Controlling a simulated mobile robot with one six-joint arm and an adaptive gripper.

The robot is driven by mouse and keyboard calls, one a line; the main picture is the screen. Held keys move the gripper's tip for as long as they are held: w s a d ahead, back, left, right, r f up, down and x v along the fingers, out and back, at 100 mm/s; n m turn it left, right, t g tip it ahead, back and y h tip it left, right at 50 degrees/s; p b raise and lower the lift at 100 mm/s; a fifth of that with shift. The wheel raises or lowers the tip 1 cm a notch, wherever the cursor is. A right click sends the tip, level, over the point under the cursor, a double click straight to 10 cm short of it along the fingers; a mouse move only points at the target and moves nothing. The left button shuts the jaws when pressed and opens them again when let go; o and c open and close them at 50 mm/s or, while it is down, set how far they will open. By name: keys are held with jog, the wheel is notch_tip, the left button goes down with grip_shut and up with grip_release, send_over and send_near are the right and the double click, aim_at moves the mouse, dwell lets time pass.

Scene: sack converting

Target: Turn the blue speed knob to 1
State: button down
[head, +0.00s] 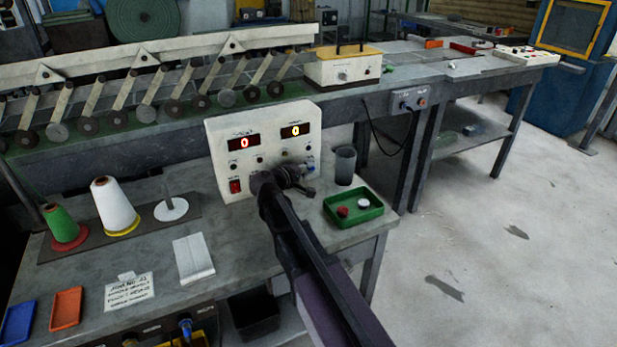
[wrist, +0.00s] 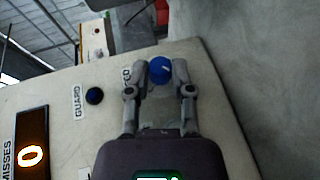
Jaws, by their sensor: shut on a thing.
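The blue speed knob (wrist: 160,71) is on the cream control panel (wrist: 75,140), between the two fingers of my gripper (wrist: 161,75), which is shut on it. A pale mark shows on the knob. The numbers around the knob cannot be read. In the head view, my gripper (head: 300,180) is at the lower right of the control panel (head: 219,140), and my arm hides part of the panel front. The panel's red display (head: 244,143) and yellow display (head: 295,131) each read 0.
A grey cup (head: 345,166) and a green tray (head: 340,223) stand right of the panel. A red rocker switch (head: 235,186) is at its lower left. Thread cones stand further left.

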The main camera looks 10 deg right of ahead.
jog(key=shift+h+b, duration=0.3)
dwell(0.4)
jog(key=c, duration=0.5)
grip_release()
jog(key=shift+r+y+p, duration=0.25)
jog(key=shift+y+p, duration=0.25)
jog(key=shift+p, duration=0.6)
